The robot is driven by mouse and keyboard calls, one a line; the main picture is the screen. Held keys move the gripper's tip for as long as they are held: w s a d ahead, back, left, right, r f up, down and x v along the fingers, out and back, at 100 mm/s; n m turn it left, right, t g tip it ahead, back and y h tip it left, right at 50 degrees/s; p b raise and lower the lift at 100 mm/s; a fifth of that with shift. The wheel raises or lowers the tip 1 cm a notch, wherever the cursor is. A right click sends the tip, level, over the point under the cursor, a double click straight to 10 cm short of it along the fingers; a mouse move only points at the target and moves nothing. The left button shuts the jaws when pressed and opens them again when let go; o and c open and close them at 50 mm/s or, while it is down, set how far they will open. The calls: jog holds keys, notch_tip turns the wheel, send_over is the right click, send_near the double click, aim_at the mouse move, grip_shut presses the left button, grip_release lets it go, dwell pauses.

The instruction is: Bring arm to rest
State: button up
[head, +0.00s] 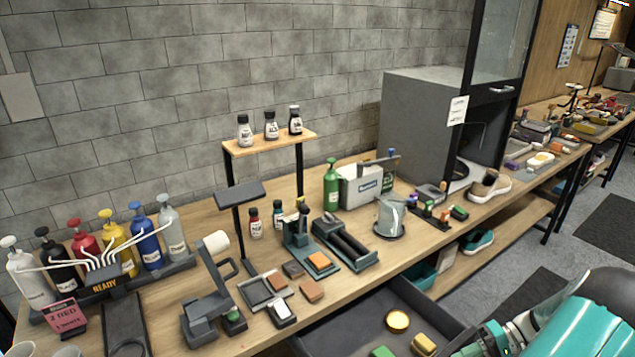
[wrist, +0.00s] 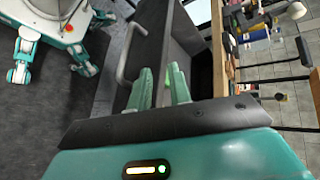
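My gripper (wrist: 161,84) shows in the wrist view as two green fingers with a gap between them. It is open. A small brighter green patch shows by the fingers; I cannot tell whether it is part of a finger or a thing beyond. Beyond the fingers is a dark drawer front with a pale bar handle (wrist: 130,52).
Bottles, tools and a sneaker (head: 489,186) crowd the bench top. Grey floor (head: 600,235) is open at right.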

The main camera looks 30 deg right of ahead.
jog(key=w+a+r+n+g+h, duration=0.4)
jog(key=w+a+r+g+h, duration=0.25)
jog(key=w+a+r, duration=0.95)
jog(key=s+a+r+n+t+h, duration=0.1)
jog(key=a+r+t, duration=0.1)
jog(key=a, duration=0.6)
jog(key=s+a+r+n+t+h, duration=0.2)
jog(key=a+r, duration=0.3)
jog(key=a, duration=0.2)
jog(key=s+a+r+n+t+h, duration=0.1)
jog(key=a+r, duration=0.3)
jog(key=a, duration=0.4)
jog(key=shift+s+a+r+t+h, duration=0.2)
jog(key=shift+s+a+t+h, duration=0.15)
jog(key=shift+t+h, duration=0.35)
jog(key=shift+d, duration=0.15)
